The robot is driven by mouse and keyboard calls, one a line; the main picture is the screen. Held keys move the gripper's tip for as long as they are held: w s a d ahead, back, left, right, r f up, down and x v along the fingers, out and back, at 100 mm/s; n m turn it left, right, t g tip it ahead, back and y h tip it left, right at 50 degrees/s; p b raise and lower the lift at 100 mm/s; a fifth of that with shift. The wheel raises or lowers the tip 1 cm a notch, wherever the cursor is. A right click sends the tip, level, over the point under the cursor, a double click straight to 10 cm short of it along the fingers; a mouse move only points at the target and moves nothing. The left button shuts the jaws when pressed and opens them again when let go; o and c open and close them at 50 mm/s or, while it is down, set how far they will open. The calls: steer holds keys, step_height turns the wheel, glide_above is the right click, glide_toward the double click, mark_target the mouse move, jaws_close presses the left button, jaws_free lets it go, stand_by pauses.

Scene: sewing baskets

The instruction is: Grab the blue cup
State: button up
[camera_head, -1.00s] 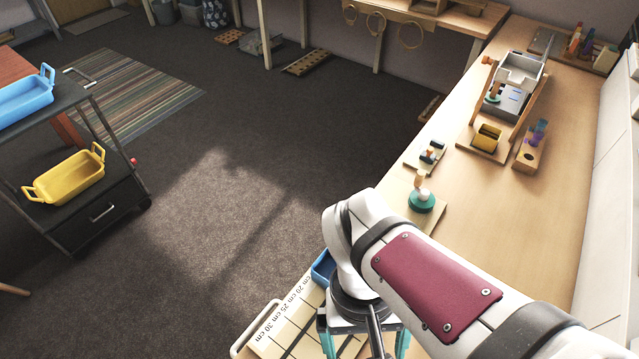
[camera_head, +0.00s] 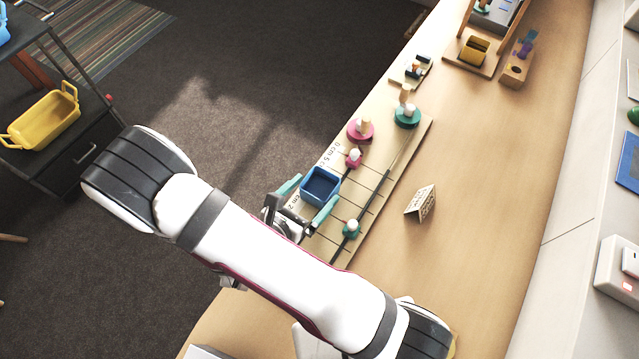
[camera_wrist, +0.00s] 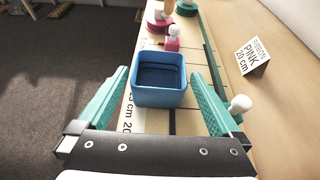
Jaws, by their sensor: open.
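The blue cup (camera_head: 320,186) is a square, open-topped, empty container on the pale measuring board (camera_head: 385,167). In the wrist view the blue cup (camera_wrist: 159,80) stands upright near the middle, between and just beyond the tips of my gripper (camera_wrist: 158,88). My gripper (camera_head: 306,193) has teal fingers spread wide, one to each side of the cup. I see a gap between the cup and each finger in the wrist view, so nothing is held.
A small teal-based peg (camera_head: 351,229) is close to my right finger. A folded card (camera_head: 421,203) reads "RIBBON PINK 20 cm". The bench right of it is clear.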

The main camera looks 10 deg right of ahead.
mark_target(328, 178)
steer(key=x, duration=0.7)
steer(key=shift+f, duration=0.15)
steer(key=shift+a, duration=0.1)
steer(key=c, duration=1.1)
